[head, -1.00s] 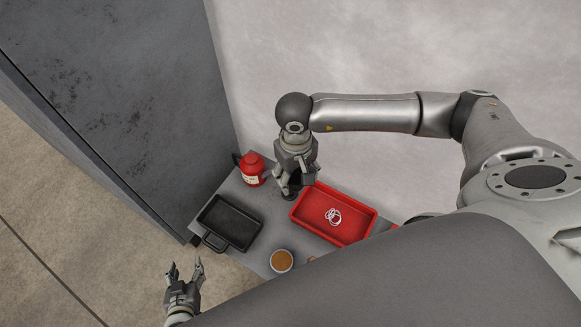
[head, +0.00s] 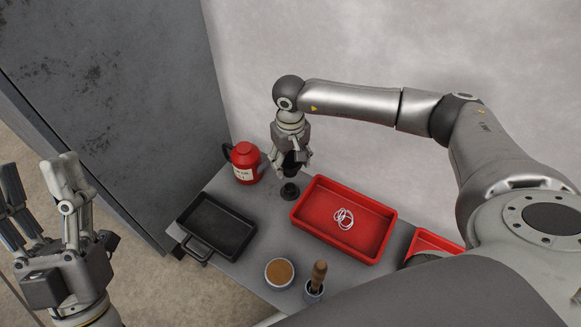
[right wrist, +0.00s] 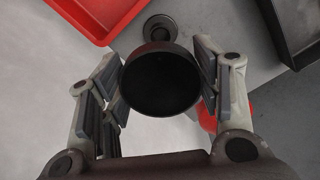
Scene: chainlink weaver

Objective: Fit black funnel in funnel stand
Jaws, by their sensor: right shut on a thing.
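The black funnel (head: 292,158) is held between the fingers of my right gripper (head: 290,168). In the right wrist view the wide round mouth of the funnel (right wrist: 160,82) faces the camera, with a finger on each side. The funnel stand (head: 289,191), small and dark with a round base, is on the grey table just below the gripper. It also shows beyond the funnel in the right wrist view (right wrist: 160,27), apart from the funnel's rim. The funnel's lower end is hidden. My left gripper (head: 38,178) is open and empty at the left, off the table.
A red tray (head: 385,232) with white rings is right of the stand. A red canister (head: 245,165) is to its left. A black pan (head: 240,255), a brown-topped round container (head: 279,273) and a wooden-handled tool (head: 318,275) are nearer. A grey cabinet (head: 110,90) borders the left.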

